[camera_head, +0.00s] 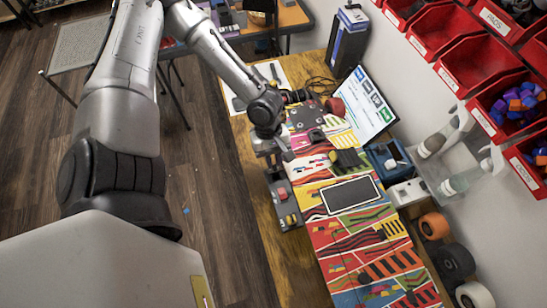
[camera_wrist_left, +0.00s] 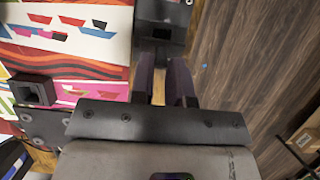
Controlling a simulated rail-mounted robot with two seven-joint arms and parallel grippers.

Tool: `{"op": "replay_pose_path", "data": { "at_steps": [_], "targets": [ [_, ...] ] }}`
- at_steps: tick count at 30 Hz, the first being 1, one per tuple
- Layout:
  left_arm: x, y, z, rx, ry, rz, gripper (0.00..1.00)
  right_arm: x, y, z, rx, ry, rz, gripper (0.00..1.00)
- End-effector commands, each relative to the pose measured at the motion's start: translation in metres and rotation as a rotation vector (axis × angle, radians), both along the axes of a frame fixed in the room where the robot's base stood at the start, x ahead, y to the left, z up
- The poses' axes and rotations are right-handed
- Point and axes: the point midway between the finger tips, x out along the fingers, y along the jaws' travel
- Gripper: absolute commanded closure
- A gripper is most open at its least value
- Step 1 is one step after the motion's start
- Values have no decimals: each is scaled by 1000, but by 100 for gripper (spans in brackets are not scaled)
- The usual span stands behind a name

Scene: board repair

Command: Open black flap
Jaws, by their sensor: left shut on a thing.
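A black piece that looks like the flap (camera_wrist_left: 163,14) shows at the top of the left wrist view, with a small dark square opening near its lower edge. My left gripper (camera_wrist_left: 162,62) reaches it from below, its two dark fingers on either side of a narrow gap, shut on the black piece. In the head view my left gripper (camera_head: 284,152) is at the left edge of the patterned board (camera_head: 337,215), just above a dark box (camera_head: 283,200) with red and yellow parts. The fingertips' contact is partly hidden there. My right gripper is out of view.
A dark tablet (camera_head: 350,195) lies on the board. A lit screen (camera_head: 365,104) stands behind, with spray bottles (camera_head: 446,133) and tape rolls (camera_head: 434,226) to the right. Red bins (camera_head: 480,62) hang on the wall. Bare wooden tabletop (camera_head: 285,262) lies at the near left.

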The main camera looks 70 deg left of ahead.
Motion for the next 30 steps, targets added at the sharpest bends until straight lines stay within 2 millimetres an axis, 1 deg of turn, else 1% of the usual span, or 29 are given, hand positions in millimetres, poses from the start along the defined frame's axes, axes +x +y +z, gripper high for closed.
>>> {"op": "replay_pose_path", "data": {
  "at_steps": [5,15,24,30],
  "targets": [
    [1,3,-1,-52,3,7,100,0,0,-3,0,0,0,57],
    [3,15,-5,-263,18,6,100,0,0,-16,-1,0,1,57],
    [3,22,-7,-404,31,3,100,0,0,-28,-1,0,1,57],
    [4,26,-9,-498,36,3,100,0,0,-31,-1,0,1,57]
  ]
}}
